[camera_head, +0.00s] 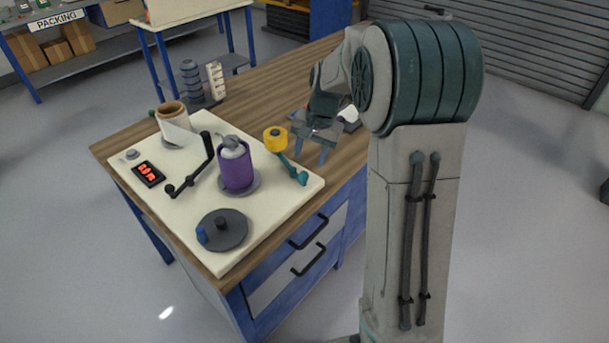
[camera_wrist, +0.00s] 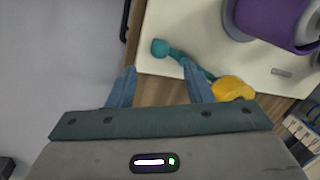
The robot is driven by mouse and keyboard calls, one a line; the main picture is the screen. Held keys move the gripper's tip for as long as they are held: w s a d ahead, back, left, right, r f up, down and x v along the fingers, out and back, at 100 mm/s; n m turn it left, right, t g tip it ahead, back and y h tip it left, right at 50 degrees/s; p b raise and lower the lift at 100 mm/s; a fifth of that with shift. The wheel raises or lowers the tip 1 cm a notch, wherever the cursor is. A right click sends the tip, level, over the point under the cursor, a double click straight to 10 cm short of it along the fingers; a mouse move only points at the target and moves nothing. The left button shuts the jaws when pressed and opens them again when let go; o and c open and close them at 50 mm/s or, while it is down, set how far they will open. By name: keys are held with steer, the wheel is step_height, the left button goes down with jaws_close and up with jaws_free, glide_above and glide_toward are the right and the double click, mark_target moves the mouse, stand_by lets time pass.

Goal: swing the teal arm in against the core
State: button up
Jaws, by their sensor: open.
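The teal arm (camera_head: 293,172) has a yellow roller (camera_head: 275,138) on one end and stands near the right edge of a cream board (camera_head: 282,212). The core is a purple cylinder (camera_head: 236,170) on a grey disc, left of the teal arm, with a gap between them. My gripper (camera_head: 325,150) is open and empty, just right of the yellow roller, above the wooden table. In the wrist view the teal arm (camera_wrist: 186,60) runs beyond my open gripper (camera_wrist: 160,78), its yellow roller (camera_wrist: 233,88) close to the right finger. The purple core (camera_wrist: 265,20) shows at the upper right.
A black crank arm (camera_head: 192,168), a brown roll (camera_head: 172,115), a red display (camera_head: 149,173) and a dark disc with a blue knob (camera_head: 222,230) are on the board. A grey stack (camera_head: 190,78) stands behind. The wooden table (camera_head: 262,95) has bare room at the back.

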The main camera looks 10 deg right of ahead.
mark_target(305, 172)
steer(key=f, duration=0.3)
steer(key=a+f, duration=0.1)
steer(key=f, duration=0.1)
steer(key=w+f, duration=0.1)
steer(key=f, duration=0.2)
steer(key=shift+a+f, duration=0.25)
steer(key=shift+f, duration=0.05)
jaws_close()
